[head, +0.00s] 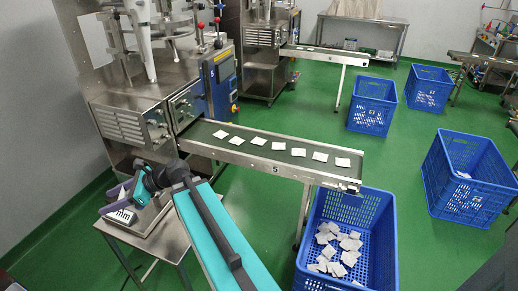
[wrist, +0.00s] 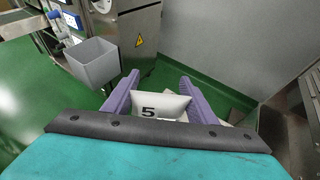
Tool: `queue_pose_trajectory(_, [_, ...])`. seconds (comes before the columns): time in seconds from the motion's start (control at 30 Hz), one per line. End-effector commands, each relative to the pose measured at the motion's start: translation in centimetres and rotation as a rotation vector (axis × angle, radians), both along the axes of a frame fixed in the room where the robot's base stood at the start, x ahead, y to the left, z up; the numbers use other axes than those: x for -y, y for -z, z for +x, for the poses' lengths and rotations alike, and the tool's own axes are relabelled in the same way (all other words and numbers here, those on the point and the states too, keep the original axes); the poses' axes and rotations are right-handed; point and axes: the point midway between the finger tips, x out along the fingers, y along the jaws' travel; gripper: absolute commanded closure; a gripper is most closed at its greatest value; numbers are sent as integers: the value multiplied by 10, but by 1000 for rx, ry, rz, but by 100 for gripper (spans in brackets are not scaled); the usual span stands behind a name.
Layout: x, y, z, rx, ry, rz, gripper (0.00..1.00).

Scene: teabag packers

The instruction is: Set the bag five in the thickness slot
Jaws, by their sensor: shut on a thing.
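My gripper (wrist: 158,98) has purple fingers, shut on the white bag five (wrist: 172,104), which carries a black "5". In the head view my gripper (head: 117,197) is over the small steel table at the left, by a pale device (head: 123,217) marked "mm". The bag cannot be made out in the head view. I cannot see the thickness slot clearly; my arm and gripper cover part of the device. In the wrist view a pale edge shows beneath the bag, but I cannot tell whether they touch.
The steel table (head: 160,243) stands beside a packing machine (head: 165,105). Conveyor 5 (head: 240,158) carries several white bags towards a blue crate (head: 381,262) holding more. Other blue crates (head: 468,195) stand at right. A grey bin (wrist: 93,64) shows in the wrist view. Green floor is open between.

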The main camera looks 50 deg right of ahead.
Motion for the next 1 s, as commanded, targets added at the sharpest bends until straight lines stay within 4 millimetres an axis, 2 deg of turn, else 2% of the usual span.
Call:
queue_pose_trajectory(0.07, [11,1,15,0,56,-1,72])
queue_pose_trajectory(0.17, [38,6,31,0,149,0,72])
queue_pose_trajectory(0.3, [87,13,45,1,273,3,72])
queue_pose_trajectory(0.47, [152,23,51,4,414,2,72])
queue_pose_trajectory(0.77, [279,42,38,11,663,2,72])
queue_pose_trajectory(1.0, [376,57,6,16,838,-1,72])
